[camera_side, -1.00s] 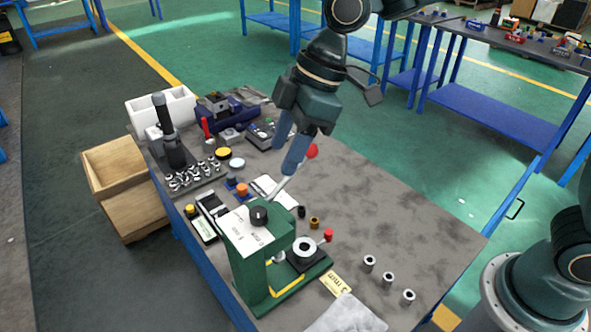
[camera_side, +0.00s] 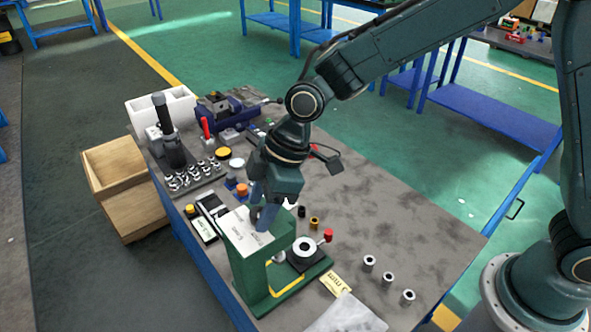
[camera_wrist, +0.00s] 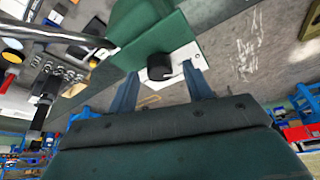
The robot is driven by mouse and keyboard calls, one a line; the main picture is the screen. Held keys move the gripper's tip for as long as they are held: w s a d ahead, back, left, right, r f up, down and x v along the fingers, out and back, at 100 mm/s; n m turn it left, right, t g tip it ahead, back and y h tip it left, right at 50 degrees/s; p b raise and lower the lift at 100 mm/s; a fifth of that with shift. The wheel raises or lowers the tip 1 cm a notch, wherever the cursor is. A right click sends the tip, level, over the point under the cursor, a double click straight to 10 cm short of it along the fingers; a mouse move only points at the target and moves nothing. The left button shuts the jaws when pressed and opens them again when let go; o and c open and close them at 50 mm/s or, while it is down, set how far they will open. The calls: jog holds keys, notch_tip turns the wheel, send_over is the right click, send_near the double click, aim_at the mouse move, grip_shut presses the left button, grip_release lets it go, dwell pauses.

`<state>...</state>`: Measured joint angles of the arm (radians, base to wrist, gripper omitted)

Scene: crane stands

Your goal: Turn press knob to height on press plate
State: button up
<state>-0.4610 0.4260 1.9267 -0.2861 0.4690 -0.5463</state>
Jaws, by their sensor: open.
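The green press (camera_side: 262,272) stands at the near edge of the bench, with a white printed plate (camera_side: 242,232) on its top. The black press knob (camera_wrist: 160,66) shows in the wrist view on the white plate, between and beyond the two blue fingers. In the side view my gripper hides the knob. My gripper (camera_side: 266,216) is open above the press top, and it also shows in the wrist view (camera_wrist: 162,90). I see a gap between each finger and the knob.
A red-tipped lever (camera_side: 328,236) and a pale ring (camera_side: 304,247) are at the press base. Several metal bushings (camera_side: 388,279) stand to the right. A rack of small parts (camera_side: 186,178) and a wooden box (camera_side: 116,165) are left.

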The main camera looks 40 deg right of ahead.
jog(key=shift+f, duration=0.25)
jog(key=c, duration=1)
jog(key=shift+o, duration=0.2)
jog(key=shift+a+m, duration=0.1)
jog(key=shift+m, duration=0.3)
jog(key=m+t, duration=0.1)
jog(key=m, duration=0.1)
jog(key=m+t+h, duration=0.1)
jog(key=m, duration=0.2)
jog(key=shift+s+a, duration=0.1)
jog(key=m+h, duration=0.1)
jog(key=m, duration=0.2)
jog(key=m+t+h, duration=0.1)
jog(key=m, duration=0.2)
jog(key=shift+a, duration=0.15)
